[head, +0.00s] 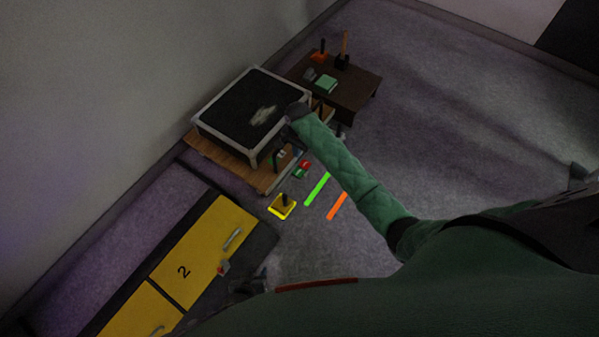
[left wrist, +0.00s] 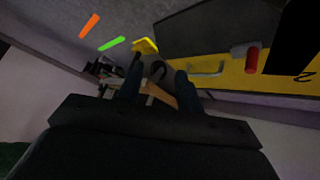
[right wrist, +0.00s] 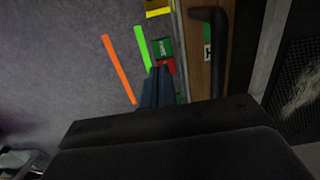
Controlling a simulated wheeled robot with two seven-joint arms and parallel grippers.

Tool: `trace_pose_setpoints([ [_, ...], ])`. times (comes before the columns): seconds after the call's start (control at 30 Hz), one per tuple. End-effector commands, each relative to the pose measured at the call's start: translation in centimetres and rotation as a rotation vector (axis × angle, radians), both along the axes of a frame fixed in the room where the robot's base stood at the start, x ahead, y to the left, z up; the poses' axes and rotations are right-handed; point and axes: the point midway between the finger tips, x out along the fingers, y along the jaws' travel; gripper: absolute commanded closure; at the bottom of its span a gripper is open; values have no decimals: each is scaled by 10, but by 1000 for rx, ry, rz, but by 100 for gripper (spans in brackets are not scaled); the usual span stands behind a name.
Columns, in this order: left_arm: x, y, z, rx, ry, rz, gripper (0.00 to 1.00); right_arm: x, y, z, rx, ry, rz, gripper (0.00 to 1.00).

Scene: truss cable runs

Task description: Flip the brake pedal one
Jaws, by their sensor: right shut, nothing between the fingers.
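A small green block with white lettering (right wrist: 162,48) and a red part (right wrist: 167,66) sits beside a wooden panel in the right wrist view; I cannot read the lettering. The same red and green thing (head: 301,169) shows on the floor side of the wooden unit in the head view. I cannot tell for certain which part is the brake pedal. My right gripper (right wrist: 158,74) is shut and empty, its tips in front of the red part and partly hiding it. My left gripper (left wrist: 157,84) is open near the yellow drawers, with nothing visibly gripped.
A yellow base with a black lever (head: 283,206), a green strip (head: 317,188) and an orange strip (head: 337,206) lie nearby. A black L-shaped handle (right wrist: 220,45) stands on the wooden panel. Yellow drawers (head: 205,252) are at lower left, a dark table (head: 350,92) behind.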

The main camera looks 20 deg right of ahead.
Motion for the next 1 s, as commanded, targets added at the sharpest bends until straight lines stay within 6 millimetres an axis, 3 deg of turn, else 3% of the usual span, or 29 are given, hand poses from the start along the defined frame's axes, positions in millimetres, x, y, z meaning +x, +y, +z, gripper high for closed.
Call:
trace_pose_setpoints([
  [0.53,6,-1,4,-6,-26,3,64,1,0,-5,-1,1,-5,100],
  [1.0,60,-8,61,-47,-247,24,64,0,1,-39,-1,1,-4,100],
])
